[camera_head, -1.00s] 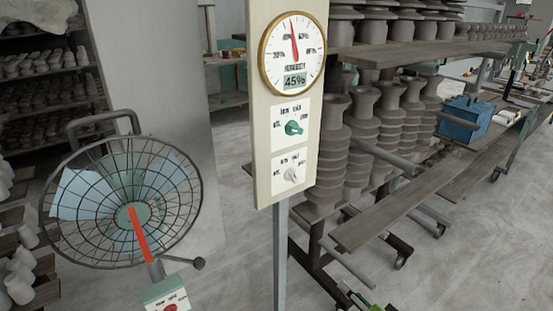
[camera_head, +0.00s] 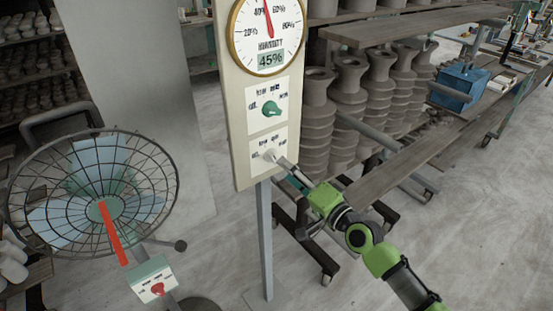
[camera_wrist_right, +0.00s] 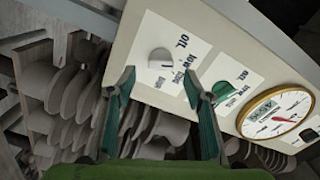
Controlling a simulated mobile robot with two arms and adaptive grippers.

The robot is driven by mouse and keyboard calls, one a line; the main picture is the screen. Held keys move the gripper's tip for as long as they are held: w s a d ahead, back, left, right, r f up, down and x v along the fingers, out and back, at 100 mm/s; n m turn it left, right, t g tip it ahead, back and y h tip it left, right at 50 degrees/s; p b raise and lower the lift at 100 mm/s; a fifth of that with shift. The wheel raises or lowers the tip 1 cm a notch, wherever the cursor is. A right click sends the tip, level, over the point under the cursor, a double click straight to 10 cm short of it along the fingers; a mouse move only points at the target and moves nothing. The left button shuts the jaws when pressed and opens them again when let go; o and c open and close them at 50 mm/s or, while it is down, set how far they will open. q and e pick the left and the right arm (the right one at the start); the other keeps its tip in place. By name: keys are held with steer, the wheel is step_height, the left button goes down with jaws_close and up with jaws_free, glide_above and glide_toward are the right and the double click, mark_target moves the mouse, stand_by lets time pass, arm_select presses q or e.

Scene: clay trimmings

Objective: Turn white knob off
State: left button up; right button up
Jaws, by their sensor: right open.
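The white knob (camera_head: 269,155) is on the lower dial plate of a cream panel (camera_head: 242,160) on a grey post. My right gripper (camera_head: 277,161) reaches up to this plate from the lower right, its tips close beside the knob. In the right wrist view the white knob (camera_wrist_right: 160,60) lies ahead, between and just beyond the two spread fingers (camera_wrist_right: 160,79). The gripper is open, with nothing between its fingers. I cannot tell whether a finger touches the knob, nor which label it points to. My left gripper is not in view.
A green knob (camera_head: 272,108) sits above the white one, under a humidity gauge (camera_head: 268,30) reading 45%. A caged fan (camera_head: 90,195) with a red-knob control box (camera_head: 153,279) stands at left. Racks of clay pieces (camera_head: 350,90) and a plank shelf (camera_head: 400,165) are behind at right.

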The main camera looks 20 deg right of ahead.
mark_target(275, 161)
steer(key=x, duration=0.6)
steer(key=c, duration=1.1)
